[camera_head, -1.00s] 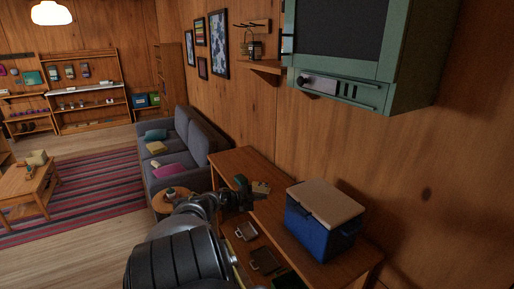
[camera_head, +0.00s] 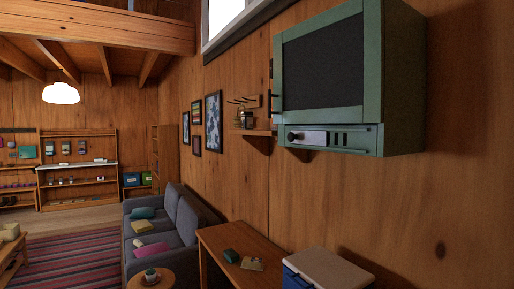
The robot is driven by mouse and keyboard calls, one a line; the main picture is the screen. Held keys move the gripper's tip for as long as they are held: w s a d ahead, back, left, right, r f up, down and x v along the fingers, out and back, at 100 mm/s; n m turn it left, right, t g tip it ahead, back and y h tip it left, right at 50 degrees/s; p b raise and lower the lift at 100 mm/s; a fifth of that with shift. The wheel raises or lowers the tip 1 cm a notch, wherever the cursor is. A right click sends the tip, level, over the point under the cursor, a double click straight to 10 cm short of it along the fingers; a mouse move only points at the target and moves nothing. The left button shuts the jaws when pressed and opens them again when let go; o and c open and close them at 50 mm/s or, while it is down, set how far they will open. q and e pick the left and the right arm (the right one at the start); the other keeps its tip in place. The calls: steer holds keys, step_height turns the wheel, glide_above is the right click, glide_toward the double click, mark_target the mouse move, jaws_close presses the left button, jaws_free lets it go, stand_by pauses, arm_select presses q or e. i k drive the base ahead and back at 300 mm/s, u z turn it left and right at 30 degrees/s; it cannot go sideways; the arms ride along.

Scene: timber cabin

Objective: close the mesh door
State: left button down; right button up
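The mesh door (camera_head: 322,65) is a green frame around a dark panel. It is on the front of a green wall cabinet (camera_head: 404,85) at the upper right in the head view. The door looks flush or nearly flush with the cabinet; I cannot tell whether a small gap is left. Below it is a grey strip (camera_head: 308,137) with a dark knob and slots. Neither of my grippers is in view.
Below the cabinet, a wooden table (camera_head: 222,245) holds a blue cooler (camera_head: 292,279) with a pale lid and a small green item (camera_head: 231,256). A wall shelf (camera_head: 250,133) is left of the cabinet. A grey sofa (camera_head: 185,220) stands farther back.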

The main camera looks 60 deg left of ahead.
mark_target(329, 66)
steer(key=k, duration=1.1)
steer(key=u, duration=0.95)
steer(key=i, duration=1.2)
steer(key=z, duration=0.2)
